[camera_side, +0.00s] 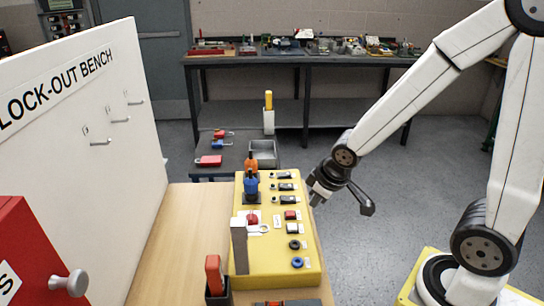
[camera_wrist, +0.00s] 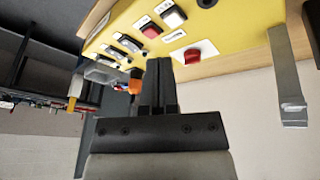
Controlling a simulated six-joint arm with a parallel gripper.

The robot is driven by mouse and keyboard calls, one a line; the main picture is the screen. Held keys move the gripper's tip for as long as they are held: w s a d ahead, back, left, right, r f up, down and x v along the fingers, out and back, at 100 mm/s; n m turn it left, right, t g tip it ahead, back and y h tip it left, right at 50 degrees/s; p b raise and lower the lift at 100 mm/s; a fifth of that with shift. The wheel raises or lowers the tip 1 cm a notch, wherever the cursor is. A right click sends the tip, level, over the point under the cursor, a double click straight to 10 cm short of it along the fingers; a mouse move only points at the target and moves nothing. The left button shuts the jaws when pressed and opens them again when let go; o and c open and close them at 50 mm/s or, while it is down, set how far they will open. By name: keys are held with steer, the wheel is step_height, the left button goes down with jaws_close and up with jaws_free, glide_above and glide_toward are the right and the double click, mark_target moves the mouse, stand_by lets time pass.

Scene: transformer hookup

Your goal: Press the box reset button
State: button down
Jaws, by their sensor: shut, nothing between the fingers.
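A yellow box (camera_side: 270,268) stands on the wooden bench and carries several controls. It also fills the top of the wrist view (camera_wrist: 235,30). Its right row in the side view has a red square button (camera_side: 291,215), a white square button (camera_side: 292,228), a black round one (camera_side: 294,244) and a blue round one (camera_side: 297,262). A red domed button (camera_side: 252,219) sits further left, also seen in the wrist view (camera_wrist: 200,55). Labels are too small to read, so I cannot tell which is reset. My gripper (camera_side: 315,197) is shut and empty beside the box's right edge, apparently touching no button.
Black switches (camera_side: 286,187) line the box's far right. A white board (camera_side: 90,170) stands left. Open floor lies right of the bench.

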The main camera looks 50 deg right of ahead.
mark_target(294, 213)
steer(key=w+d+r+n+t+y, duration=0.1)
steer(key=w+d+n+t+y, duration=0.2)
steer(key=w+n, duration=0.5)
steer(key=n+y, duration=0.1)
steer(key=n, duration=0.3)
steer(key=shift+w+t+y, duration=0.2)
steer(key=shift+t+y, duration=0.2)
steer(key=shift+f, duration=0.1)
steer(key=shift+f, duration=4.3)
steer(key=shift+f, duration=0.85)
stand_by(0.3)
steer(key=shift+r, duration=0.8)
